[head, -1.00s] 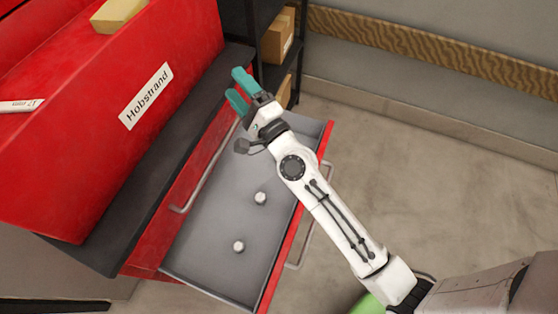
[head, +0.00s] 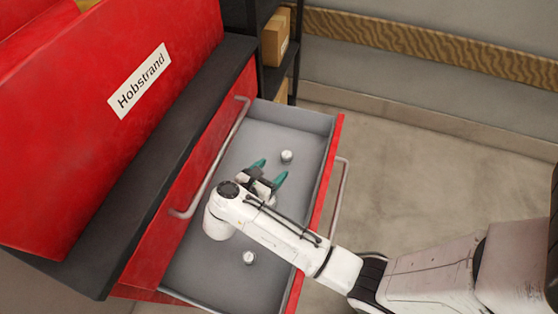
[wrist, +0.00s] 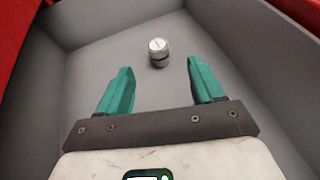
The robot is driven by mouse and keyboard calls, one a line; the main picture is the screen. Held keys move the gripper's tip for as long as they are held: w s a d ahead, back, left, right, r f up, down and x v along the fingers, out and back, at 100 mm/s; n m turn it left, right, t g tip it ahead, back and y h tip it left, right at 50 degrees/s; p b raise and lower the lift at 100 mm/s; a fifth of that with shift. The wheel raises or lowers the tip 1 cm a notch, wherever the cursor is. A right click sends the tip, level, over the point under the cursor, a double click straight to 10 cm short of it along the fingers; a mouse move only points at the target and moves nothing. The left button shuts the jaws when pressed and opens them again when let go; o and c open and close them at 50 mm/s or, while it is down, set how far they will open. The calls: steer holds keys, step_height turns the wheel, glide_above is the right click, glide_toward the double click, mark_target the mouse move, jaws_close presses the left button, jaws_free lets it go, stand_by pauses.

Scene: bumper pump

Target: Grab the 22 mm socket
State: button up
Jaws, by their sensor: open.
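Two small silver sockets lie in the open grey drawer. The far socket (head: 286,156) is just beyond my gripper, and it also shows in the wrist view (wrist: 158,52), upright and ahead of the fingertips. The near socket (head: 249,258) lies behind my gripper, close to my arm. No size mark is readable on either one, so I cannot tell which is 22 mm. My gripper (head: 270,170) is open and empty inside the drawer area, with its teal fingers pointing toward the far socket. In the wrist view the fingers (wrist: 158,88) are spread wide, apart from the socket.
The drawer (head: 318,122) has raised walls all around and pulls out from a red chest (head: 60,130) labelled Hobstrand. Bar handles (head: 338,200) stick out at its front. A dark shelf with cardboard boxes (head: 275,38) stands behind. Floor to the right is clear.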

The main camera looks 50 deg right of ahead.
mark_target(285, 156)
steer(key=shift+d+f, duration=0.2)
steer(key=shift+f, duration=0.1)
steer(key=x, duration=0.5)
steer(key=shift+w+p+x, duration=0.2)
steer(key=shift+p+x, duration=0.35)
steer(key=shift+x, duration=2)
steer(key=shift+c, duration=0.4)
steer(key=c, duration=1.1)
